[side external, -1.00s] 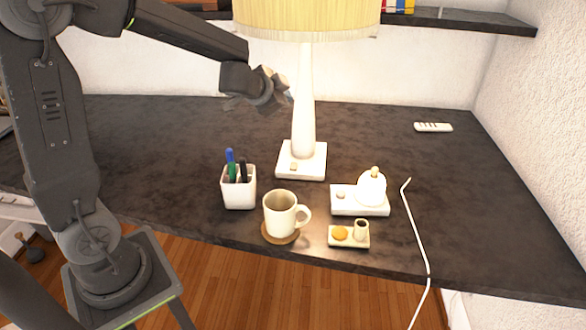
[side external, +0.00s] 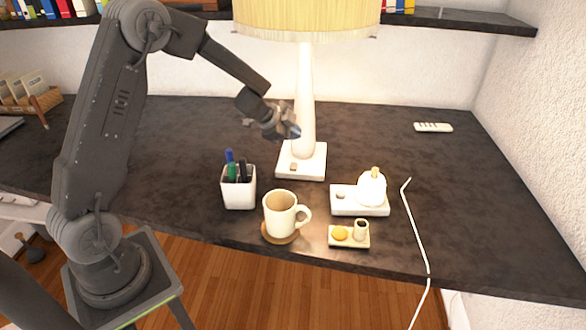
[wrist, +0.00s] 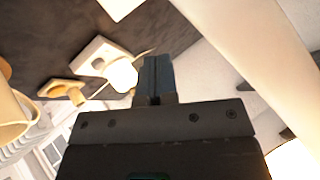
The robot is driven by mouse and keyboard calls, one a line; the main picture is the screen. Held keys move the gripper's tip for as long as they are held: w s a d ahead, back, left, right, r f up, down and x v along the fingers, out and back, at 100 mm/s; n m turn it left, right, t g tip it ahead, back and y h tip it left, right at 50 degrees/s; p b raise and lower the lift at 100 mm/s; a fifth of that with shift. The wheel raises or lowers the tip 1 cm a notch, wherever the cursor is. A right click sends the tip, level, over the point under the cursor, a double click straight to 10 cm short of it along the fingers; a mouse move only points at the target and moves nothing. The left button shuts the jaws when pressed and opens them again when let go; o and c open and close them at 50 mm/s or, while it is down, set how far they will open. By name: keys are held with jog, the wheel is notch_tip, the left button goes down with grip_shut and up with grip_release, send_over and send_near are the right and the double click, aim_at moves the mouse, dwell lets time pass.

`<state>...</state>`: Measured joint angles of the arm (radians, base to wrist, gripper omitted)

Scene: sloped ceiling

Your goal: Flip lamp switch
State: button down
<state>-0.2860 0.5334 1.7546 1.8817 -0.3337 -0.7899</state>
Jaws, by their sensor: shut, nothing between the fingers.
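The lamp (side external: 304,105) stands upright on the desk, with a lit yellow shade (side external: 305,18) and a white square base (side external: 313,165). A small brownish switch (side external: 293,167) sits on the base's front left part. My gripper (side external: 293,132) is shut and empty, beside the lower left of the lamp's stem and above the base. I cannot tell whether it touches the stem. In the wrist view the shut fingers (wrist: 154,75) point up the picture, and the pale lamp stem (wrist: 245,45) runs along the right. The switch cannot be made out there.
A pen cup (side external: 238,188), a mug (side external: 281,214) on a coaster, a small tray (side external: 348,241) and a white stand with a round white piece (side external: 371,188) are near the front edge. A white cable (side external: 416,225) and a remote (side external: 433,127) lie right.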

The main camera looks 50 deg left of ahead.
jog(key=shift+f, duration=4.35)
jog(key=shift+f, duration=0.4)
jog(key=shift+f, duration=0.25)
jog(key=shift+r, duration=0.1)
jog(key=shift+r, duration=0.6)
jog(key=shift+r, duration=2.5)
